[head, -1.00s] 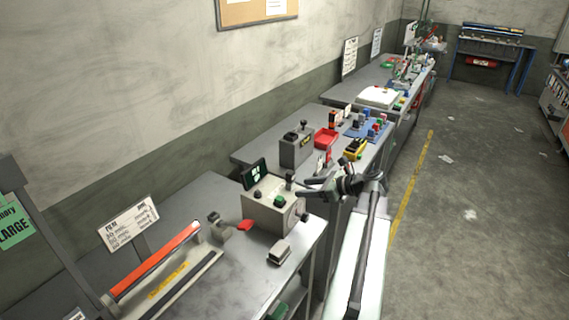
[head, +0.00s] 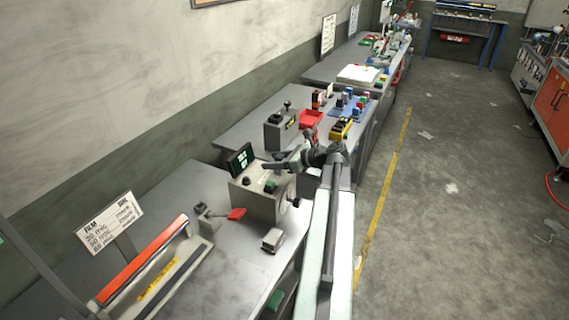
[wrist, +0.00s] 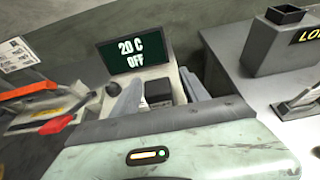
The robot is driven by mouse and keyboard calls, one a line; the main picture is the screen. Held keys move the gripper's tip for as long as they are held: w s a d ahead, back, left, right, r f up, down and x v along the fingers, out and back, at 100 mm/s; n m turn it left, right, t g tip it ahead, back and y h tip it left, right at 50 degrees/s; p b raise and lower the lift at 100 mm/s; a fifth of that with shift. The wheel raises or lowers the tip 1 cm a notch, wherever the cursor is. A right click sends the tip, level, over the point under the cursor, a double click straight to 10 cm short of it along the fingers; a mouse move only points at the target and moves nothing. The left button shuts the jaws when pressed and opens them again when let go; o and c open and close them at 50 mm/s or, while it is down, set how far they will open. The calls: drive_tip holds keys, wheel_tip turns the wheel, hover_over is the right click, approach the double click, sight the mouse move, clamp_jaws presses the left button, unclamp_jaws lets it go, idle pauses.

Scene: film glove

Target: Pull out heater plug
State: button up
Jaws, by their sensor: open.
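The heater unit is a beige box (head: 256,205) on the near bench, with a dark screen (head: 242,158), a green button and a black knob. In the wrist view the screen (wrist: 134,51) reads "20 C OFF". My gripper (head: 272,167) is over the back right of the box top. In the wrist view my gripper (wrist: 161,77) is open, with one finger on each side of a dark block (wrist: 158,92) on the box. This block may be the heater plug. I cannot tell whether the fingers touch it. The gripper hides that part in the head view.
A sealer with an orange bar (head: 145,258) and a red-handled lever (head: 236,214) are on the left. A small grey pedal-like block (head: 272,239) sits at the front edge. A grey box (head: 280,130) stands on the bench beyond.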

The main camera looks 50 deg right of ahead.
drive_tip(key=shift+w+f, duration=0.15)
drive_tip(key=shift+w, duration=0.2)
clamp_jaws()
drive_tip(key=shift+r+p, duration=0.45)
drive_tip(key=shift+r, duration=0.05)
drive_tip(key=shift+r+p, duration=2.1)
